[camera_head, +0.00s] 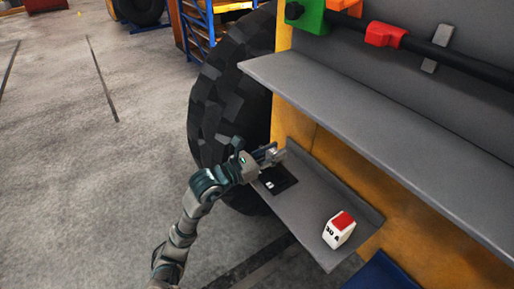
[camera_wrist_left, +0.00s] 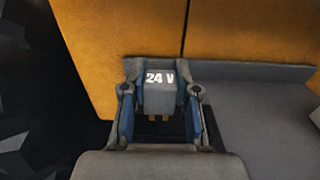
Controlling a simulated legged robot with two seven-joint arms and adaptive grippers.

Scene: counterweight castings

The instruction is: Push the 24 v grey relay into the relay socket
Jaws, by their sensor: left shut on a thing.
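The grey relay (camera_wrist_left: 160,97), marked 24 V, is upright between the fingers of my left gripper (camera_wrist_left: 159,110) in the left wrist view. Brass prongs show at its lower edge. My left gripper (camera_head: 272,155) is shut on the relay over the left end of the lower grey shelf in the head view. The black relay socket (camera_head: 285,184) lies on that shelf just below the gripper. In the left wrist view part of the dark socket (camera_wrist_left: 150,130) shows behind the prongs. Whether the prongs touch it I cannot tell. My right gripper is not in view.
A white block with a red top (camera_head: 339,230), marked 30 A, stands at the near right of the lower shelf (camera_head: 305,212). A wider grey shelf (camera_head: 380,125) overhangs to the right. A big black tyre (camera_head: 225,105) stands behind my left arm.

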